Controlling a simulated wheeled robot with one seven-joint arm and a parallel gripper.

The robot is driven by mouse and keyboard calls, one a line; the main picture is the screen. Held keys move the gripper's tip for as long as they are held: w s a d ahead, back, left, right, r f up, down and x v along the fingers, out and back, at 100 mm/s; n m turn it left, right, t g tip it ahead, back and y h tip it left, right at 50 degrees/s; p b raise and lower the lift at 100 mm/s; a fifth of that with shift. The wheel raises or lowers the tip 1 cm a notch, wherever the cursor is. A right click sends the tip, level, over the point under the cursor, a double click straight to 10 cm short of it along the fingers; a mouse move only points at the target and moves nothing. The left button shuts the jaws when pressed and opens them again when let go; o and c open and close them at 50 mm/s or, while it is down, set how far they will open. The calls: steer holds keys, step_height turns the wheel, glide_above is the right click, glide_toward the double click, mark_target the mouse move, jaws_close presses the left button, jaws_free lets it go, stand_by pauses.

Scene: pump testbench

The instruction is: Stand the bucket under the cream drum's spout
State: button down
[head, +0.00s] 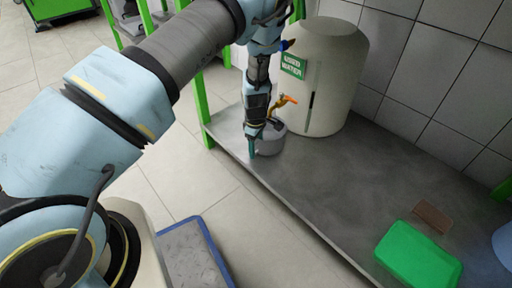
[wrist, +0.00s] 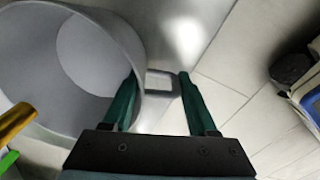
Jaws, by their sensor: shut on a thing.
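The cream drum (head: 335,75) stands at the back of the grey bench, with a green label and a spout with an orange handle (head: 286,101) low on its front. The grey bucket (head: 270,145) is upright below the spout, at the bench's left end; my arm hides part of it. In the wrist view, the empty bucket (wrist: 85,65) shows its open mouth, and a gold spout part (wrist: 15,120) shows at the left. I cannot tell whether the spout is centred over the mouth.
The bench (head: 335,185) is clear in its middle. A green box (head: 415,258) and a brown block (head: 433,216) lie at its near right. A tiled wall stands behind, and a green post (head: 201,105) rises at the left corner.

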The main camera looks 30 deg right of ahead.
steer(key=shift+c, duration=0.5)
jaws_free()
